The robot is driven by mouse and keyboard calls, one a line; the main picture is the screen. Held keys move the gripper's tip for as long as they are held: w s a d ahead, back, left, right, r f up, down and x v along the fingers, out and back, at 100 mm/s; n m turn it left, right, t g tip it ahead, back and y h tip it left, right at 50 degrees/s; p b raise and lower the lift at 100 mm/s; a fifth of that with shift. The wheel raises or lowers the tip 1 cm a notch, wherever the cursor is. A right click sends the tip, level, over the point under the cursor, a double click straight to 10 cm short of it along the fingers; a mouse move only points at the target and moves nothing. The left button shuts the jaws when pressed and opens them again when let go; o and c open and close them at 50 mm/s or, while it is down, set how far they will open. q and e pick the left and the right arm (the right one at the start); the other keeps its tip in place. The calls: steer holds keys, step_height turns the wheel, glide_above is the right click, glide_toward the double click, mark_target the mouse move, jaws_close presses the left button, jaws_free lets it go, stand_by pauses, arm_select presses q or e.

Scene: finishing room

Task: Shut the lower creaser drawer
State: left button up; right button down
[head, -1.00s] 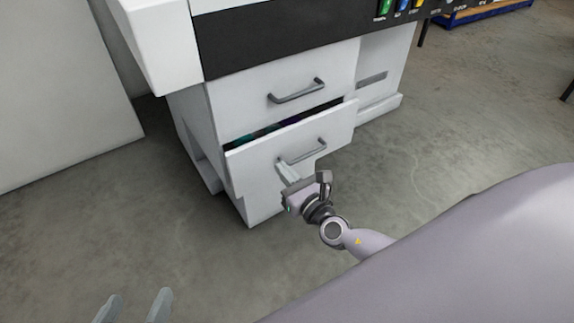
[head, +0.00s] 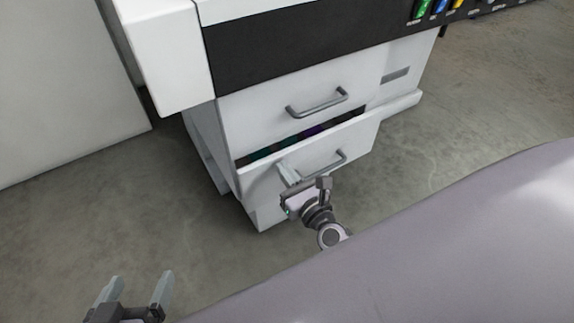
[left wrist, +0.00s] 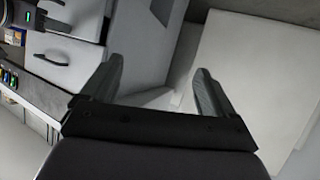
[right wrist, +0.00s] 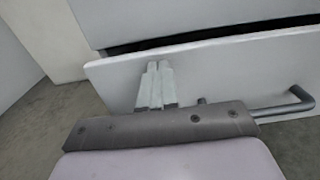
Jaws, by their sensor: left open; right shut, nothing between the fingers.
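The lower creaser drawer (head: 352,143) stands partly open under the upper drawer (head: 252,110). Dark and coloured contents show in the gap above its front. Its grey bar handle (head: 332,165) is on the front. My right gripper (head: 287,172) is shut and empty, its fingertips at the drawer front, left of the handle. In the right wrist view the closed fingers (right wrist: 155,85) lie against or just before the white front (right wrist: 225,75); I cannot tell if they touch. My left gripper (head: 136,290) is open and empty at the lower left, away from the drawers.
The white cabinet body of the creaser, with a black panel (head: 300,50) and coloured buttons (head: 440,6), stands above the drawers. A pale panel (head: 65,90) stands at the left. The grey concrete floor (head: 110,210) is clear around the cabinet.

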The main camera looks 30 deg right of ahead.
mark_target(275, 158)
arm_select(q)
steer(key=shift+w, duration=0.2)
arm_select(e)
steer(key=shift+w, duration=0.15)
steer(key=w+b, duration=0.1)
steer(key=w, duration=0.3)
steer(key=shift+a, duration=0.15)
steer(key=shift+w, duration=0.25)
arm_select(q)
steer(key=shift+d+f+h, duration=0.15)
steer(key=shift+d+h, duration=0.15)
steer(key=shift+d, duration=0.35)
arm_select(e)
steer(key=shift+r, duration=0.2)
steer(key=shift+w, duration=0.1)
arm_select(q)
steer(key=shift+s+a, duration=0.1)
arm_select(e)
steer(key=shift+f, duration=0.1)
